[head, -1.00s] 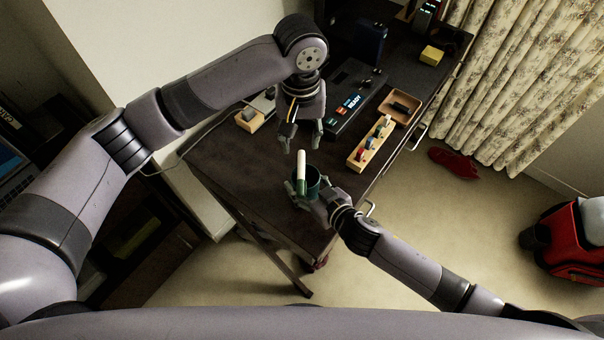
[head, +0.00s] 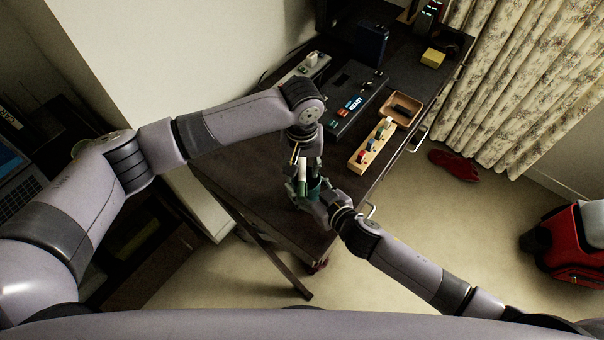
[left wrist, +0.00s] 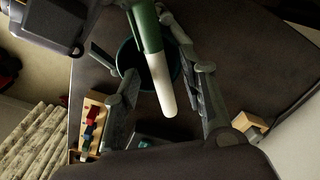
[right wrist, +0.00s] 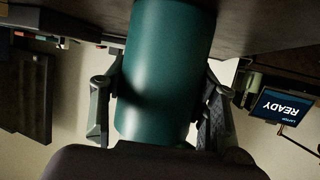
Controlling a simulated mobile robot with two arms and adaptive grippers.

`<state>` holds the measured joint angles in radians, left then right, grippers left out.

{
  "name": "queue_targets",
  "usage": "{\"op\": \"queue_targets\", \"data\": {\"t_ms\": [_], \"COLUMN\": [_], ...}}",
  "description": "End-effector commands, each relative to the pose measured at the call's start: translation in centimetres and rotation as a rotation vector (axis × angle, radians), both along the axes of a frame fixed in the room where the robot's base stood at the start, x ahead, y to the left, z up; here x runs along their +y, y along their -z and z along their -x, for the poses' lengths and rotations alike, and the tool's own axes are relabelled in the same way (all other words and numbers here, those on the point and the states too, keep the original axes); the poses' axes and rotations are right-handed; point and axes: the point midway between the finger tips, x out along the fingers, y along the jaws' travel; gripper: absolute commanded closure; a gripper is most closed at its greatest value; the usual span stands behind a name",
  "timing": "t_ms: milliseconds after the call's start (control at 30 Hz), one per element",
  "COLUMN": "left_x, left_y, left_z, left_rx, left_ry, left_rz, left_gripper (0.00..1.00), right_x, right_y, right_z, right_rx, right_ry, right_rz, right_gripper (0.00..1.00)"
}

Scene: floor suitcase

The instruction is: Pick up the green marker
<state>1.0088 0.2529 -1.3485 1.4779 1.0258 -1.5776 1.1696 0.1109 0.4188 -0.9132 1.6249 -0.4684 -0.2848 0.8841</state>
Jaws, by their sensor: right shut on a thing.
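The marker, with a green body and a white end, shows in the left wrist view (left wrist: 147,30) and in the head view (head: 301,174). It stands at the dark teal cup (head: 314,187); I cannot tell whether its lower end is inside the cup or beside it. My left gripper (head: 309,168) is above the cup, its open fingers (left wrist: 166,97) on either side of the marker's white end with gaps. My right gripper (right wrist: 160,108) is shut on the cup (right wrist: 165,65), which fills the middle of the right wrist view.
A wooden block holder with colored pieces (head: 372,147) and a brown tray (head: 401,109) lie on the dark desk (head: 250,160).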

Motion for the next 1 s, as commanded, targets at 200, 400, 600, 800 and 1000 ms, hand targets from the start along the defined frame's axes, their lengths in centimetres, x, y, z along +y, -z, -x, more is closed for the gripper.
{"op": "queue_targets", "data": {"t_ms": [200,400,600,800,1000], "left_x": [0.0,0.0,0.0,0.0,-0.1], "left_y": [0.0,0.0,0.0,-0.1,-1.2], "left_z": [0.0,0.0,0.0,0.0,-0.1], "left_rx": [0.000,0.000,0.000,0.000,-0.002], "left_ry": [0.000,0.001,0.001,0.000,0.001], "left_rz": [0.000,0.000,0.000,0.000,0.001], "left_gripper": [0.69,0.82,0.96,1.00,1.00], "right_x": [0.0,0.0,0.0,0.0,0.0], "right_y": [0.1,0.1,0.1,0.1,0.1], "right_z": [0.0,0.0,0.0,0.0,0.0], "right_rx": [0.000,0.001,0.001,0.001,0.001], "right_ry": [0.000,0.000,0.000,0.000,0.000], "right_rz": [0.001,0.001,0.001,0.001,0.001], "right_gripper": [0.77,0.77,0.77,0.77,0.77]}}
